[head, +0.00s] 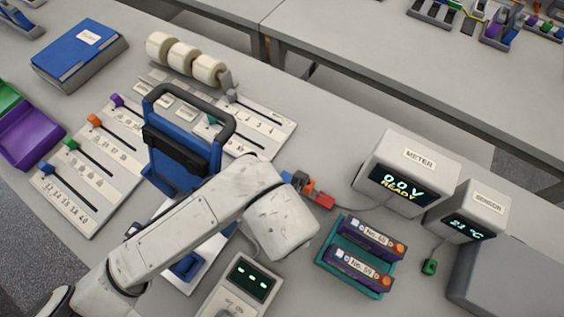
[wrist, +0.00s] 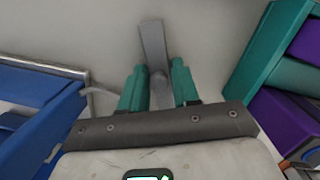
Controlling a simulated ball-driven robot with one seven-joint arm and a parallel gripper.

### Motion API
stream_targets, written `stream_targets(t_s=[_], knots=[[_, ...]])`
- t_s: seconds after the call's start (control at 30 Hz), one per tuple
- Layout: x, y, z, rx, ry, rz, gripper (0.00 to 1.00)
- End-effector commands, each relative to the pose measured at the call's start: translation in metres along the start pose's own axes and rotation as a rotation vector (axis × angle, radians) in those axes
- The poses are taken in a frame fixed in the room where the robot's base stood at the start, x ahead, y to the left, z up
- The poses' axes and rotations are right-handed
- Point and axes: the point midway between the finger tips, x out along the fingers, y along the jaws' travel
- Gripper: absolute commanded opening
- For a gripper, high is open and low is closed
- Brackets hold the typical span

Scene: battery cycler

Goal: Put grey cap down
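The grey cap (wrist: 152,47) shows in the wrist view as a long, narrow grey piece. Its lower part sits between the two teal fingertips of my gripper (wrist: 158,88), which appear shut on it from both sides. Its far end points away from my gripper over the pale tabletop. I cannot tell whether it touches the table. In the head view my white wrist link covers the fingers and the cap.
A teal tray (head: 317,256) with purple batteries (head: 358,267) stands just right of my wrist. The meter (head: 402,178) and sensor box (head: 468,213) are farther right. A blue upright frame (head: 178,160) stands left. A red clip (head: 324,201) lies behind my wrist.

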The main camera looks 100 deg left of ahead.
Motion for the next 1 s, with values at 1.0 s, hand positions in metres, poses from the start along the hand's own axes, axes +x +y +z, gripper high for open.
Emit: stream_targets(t_s=[1.0], knots=[[-0.092,-0.001,0.001,0.003,-0.004,0.000,0.49]])
